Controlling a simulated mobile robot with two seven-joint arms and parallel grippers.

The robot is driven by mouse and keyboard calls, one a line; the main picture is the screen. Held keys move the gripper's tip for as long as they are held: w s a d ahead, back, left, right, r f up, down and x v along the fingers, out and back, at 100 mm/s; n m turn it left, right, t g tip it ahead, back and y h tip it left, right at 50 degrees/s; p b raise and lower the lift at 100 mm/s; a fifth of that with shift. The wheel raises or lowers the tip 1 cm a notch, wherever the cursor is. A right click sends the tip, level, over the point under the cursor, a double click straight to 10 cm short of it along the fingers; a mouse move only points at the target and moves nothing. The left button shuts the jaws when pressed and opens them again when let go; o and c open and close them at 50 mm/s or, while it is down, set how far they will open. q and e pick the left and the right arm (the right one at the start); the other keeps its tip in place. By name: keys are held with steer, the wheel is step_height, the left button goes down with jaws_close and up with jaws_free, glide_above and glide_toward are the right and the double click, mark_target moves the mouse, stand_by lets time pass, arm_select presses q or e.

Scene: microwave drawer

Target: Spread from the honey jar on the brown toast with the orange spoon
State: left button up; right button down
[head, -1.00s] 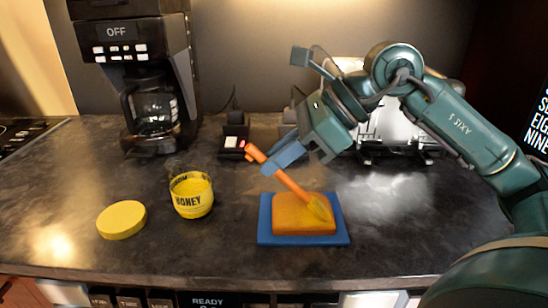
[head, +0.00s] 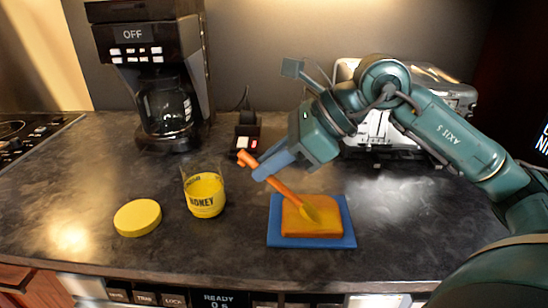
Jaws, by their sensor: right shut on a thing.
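The orange spoon (head: 277,184) is held tilted in my right gripper (head: 270,171), which is shut on its handle. Its yellowish head (head: 310,214) points down to the right and appears to touch the top of the toast. The toast (head: 299,226) looks orange-brown with a yellow patch, and lies on a blue board (head: 346,238). The open honey jar (head: 206,197), clear with yellow contents and a HONEY label, stands to the left of the board. Its yellow lid (head: 138,217) lies farther left on the counter. My left gripper is not in view.
A black coffee maker (head: 152,65) stands at the back left, with a small black device (head: 247,138) beside it. A silver toaster (head: 433,90) is behind my right arm. The dark counter (head: 420,235) is clear right of the board.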

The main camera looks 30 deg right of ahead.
steer(key=shift+w+a+r+p, duration=0.1)
steer(key=shift+w+a+p, duration=0.1)
steer(key=shift+a+p, duration=0.15)
steer(key=shift+w+a+p, duration=0.6)
steer(key=shift+a+p, duration=0.1)
steer(key=shift+a, duration=0.2)
steer(key=shift+w+d, duration=0.55)
steer(key=shift+w, duration=0.35)
steer(key=shift+w+d, duration=0.1)
steer(key=shift+w, duration=0.05)
steer(key=shift+w+d+f, duration=0.2)
steer(key=shift+w+d, duration=0.3)
steer(key=shift+w, duration=0.3)
steer(key=shift+d, duration=0.1)
